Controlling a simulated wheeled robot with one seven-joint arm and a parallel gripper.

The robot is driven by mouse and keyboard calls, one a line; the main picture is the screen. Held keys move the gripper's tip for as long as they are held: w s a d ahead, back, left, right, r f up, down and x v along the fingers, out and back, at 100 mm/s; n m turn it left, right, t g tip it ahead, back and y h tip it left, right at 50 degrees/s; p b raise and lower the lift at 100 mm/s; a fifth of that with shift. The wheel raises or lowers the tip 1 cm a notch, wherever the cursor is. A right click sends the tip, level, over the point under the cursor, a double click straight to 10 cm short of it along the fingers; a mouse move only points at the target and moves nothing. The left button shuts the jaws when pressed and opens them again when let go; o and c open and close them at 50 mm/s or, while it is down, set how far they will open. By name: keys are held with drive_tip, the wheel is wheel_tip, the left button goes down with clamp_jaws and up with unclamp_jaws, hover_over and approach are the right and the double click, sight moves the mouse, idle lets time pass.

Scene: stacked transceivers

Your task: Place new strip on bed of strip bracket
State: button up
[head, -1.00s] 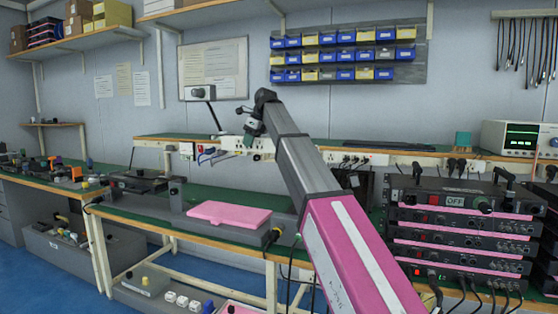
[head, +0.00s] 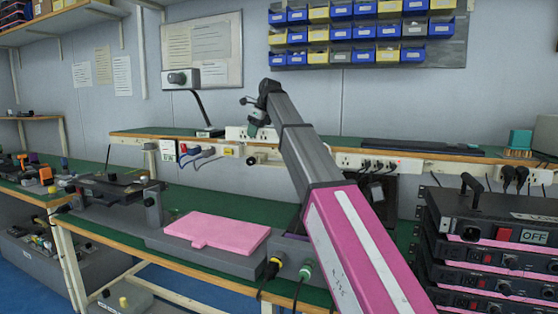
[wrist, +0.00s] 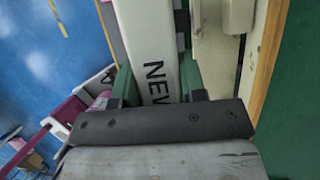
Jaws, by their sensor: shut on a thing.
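The new strip (wrist: 150,45) is white with black lettering that begins "NEW", and the wrist view shows it running up out of frame. My gripper (wrist: 157,85) has its green fingers on either side of it and is shut on it. In the head view my gripper (head: 254,124) is small, at the far end of my raised arm, in front of the wall above the bench; I cannot make out the strip there. No part is labelled as the strip bracket. A black fixture with posts (head: 110,188) on the bench at left may be it, but I cannot tell.
A pink slab (head: 218,231) lies on a grey base on the green bench. Stacked black transceivers (head: 500,252) stand at right. A raised shelf (head: 420,160) with sockets and cables runs behind. Blue and yellow bins (head: 365,30) hang on the wall.

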drive_tip(key=w+d+f, duration=0.1)
drive_tip(key=d+f, duration=0.1)
drive_tip(key=d, duration=0.1)
drive_tip(key=w+d+f, duration=0.2)
drive_tip(key=d, duration=0.1)
drive_tip(key=w+d+f, duration=0.2)
drive_tip(key=d, duration=0.1)
drive_tip(key=shift+w+f, duration=0.15)
drive_tip(key=shift+f, duration=0.05)
drive_tip(key=shift+d+f, duration=0.1)
drive_tip(key=shift+f, duration=1.9)
drive_tip(key=o, duration=1.2)
drive_tip(key=shift+f, duration=0.1)
drive_tip(key=v, duration=1.2)
